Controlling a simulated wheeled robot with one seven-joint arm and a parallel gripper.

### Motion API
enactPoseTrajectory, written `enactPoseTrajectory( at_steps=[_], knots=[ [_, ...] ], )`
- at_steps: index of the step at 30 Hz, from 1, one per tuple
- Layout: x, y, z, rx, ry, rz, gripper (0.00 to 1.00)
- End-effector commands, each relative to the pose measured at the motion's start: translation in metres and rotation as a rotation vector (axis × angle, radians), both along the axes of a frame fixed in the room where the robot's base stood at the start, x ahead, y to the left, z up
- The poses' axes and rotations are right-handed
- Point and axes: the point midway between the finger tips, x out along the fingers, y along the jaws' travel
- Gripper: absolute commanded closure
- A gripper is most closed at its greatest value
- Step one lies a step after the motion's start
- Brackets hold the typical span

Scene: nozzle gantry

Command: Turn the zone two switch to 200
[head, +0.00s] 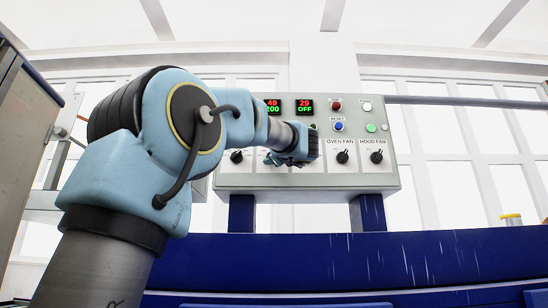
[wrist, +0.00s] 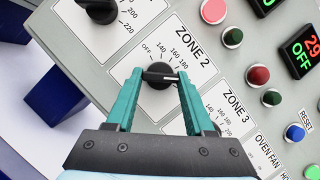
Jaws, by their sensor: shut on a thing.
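The zone two switch (wrist: 159,77) is a black round knob with a raised bar, under the "ZONE 2" label in the wrist view. My gripper (wrist: 160,76) has its two teal fingers closed on the bar, one at each end. The white mark on the bar points right, toward the right finger, just past the printed 180. The number there is hidden by that finger. OFF, 140, 160 and 180 are readable. In the head view my gripper (head: 300,150) is at the panel front and the switch is hidden behind it.
The grey control panel (head: 360,186) carries OVEN FAN (head: 342,156) and HOOD FAN (head: 377,156) knobs to the right. One display (head: 272,105) reads 49 over 200; another (head: 304,106) reads 29 over OFF. Another black knob (wrist: 100,9) is close on the left in the wrist view.

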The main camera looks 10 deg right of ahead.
Motion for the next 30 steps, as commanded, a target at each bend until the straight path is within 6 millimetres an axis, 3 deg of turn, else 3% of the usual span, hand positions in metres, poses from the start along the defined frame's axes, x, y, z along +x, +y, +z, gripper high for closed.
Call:
enactPoseTrajectory(
  at_steps=[4, 5, 12, 23, 30],
  knots=[
    [0.0, -0.001, -0.002, 0.0, 0.004, -0.001, 1.0],
    [0.0, -0.001, -0.002, 0.0, 0.004, -0.001, 0.45],
    [0.0, 0.0, -0.001, -0.001, 0.001, 0.0, 0.18],
    [-0.007, -0.001, -0.003, -0.003, 0.0, -0.002, 0.17],
    [-0.047, -0.005, -0.017, -0.003, 0.0, -0.005, 0.17]
  ],
)
